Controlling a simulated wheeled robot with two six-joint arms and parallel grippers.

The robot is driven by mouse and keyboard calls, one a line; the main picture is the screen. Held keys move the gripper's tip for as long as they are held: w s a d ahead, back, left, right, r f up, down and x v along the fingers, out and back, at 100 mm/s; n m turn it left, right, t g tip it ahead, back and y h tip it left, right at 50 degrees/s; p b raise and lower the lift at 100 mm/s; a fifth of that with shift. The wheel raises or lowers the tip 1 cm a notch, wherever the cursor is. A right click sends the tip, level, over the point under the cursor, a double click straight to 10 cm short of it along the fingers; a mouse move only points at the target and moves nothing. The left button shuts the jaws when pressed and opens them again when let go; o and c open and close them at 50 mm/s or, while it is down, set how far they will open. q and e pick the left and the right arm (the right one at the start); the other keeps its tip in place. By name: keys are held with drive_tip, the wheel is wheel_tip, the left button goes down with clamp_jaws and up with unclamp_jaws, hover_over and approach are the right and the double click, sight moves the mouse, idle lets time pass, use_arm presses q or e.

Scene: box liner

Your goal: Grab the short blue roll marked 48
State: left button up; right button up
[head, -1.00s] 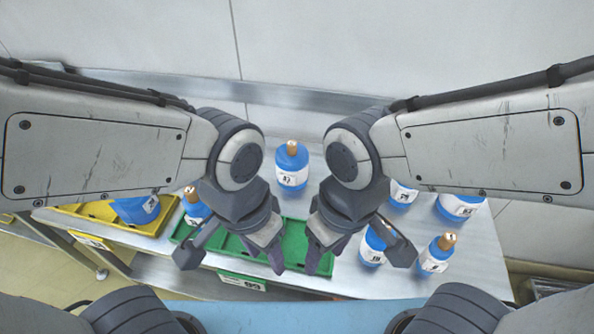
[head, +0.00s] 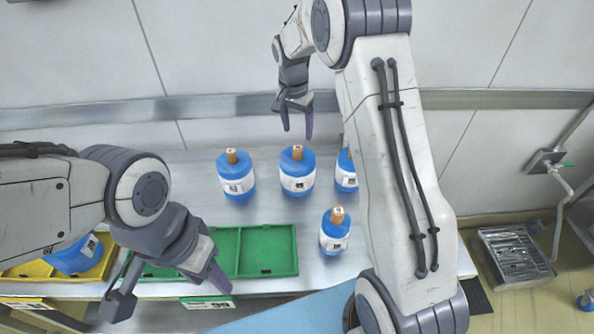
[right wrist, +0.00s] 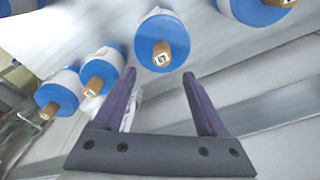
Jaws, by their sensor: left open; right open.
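Several blue rolls with white labels and brown cores stand on the metal table. In the head view one is at left (head: 236,186), one in the middle (head: 297,184), one partly behind my right arm (head: 345,181) and one nearer the front (head: 334,246). The label numbers are too small to read, so I cannot tell which is 48. My right gripper (head: 298,122) is open and empty above and behind the middle roll. In the right wrist view a roll (right wrist: 150,57) lies beyond the open fingertips (right wrist: 158,80). My left gripper (head: 206,270) is open at the green tray's front edge.
The green tray (head: 268,273) looks empty where visible. A yellow tray (head: 35,270) at left holds a blue roll (head: 75,257), partly hidden by my left arm. A wall with a metal rail (head: 200,106) stands behind the table. My right arm hides the table's right part.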

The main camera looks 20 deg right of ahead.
sight(297, 147)
wheel_tip(297, 147, down, 3)
drive_tip(key=shift+w+d+f, duration=0.1)
wheel_tip(297, 147, down, 5)
drive_tip(key=p, duration=0.2)
drive_tip(key=shift+w+p, duration=0.15)
drive_tip(key=shift+p, duration=0.2)
drive_tip(key=shift+f, duration=0.25)
clamp_jaws()
drive_tip(key=shift+r, duration=0.1)
idle(0.7)
drive_tip(key=shift+w+r, duration=0.1)
drive_tip(key=shift+w, duration=0.05)
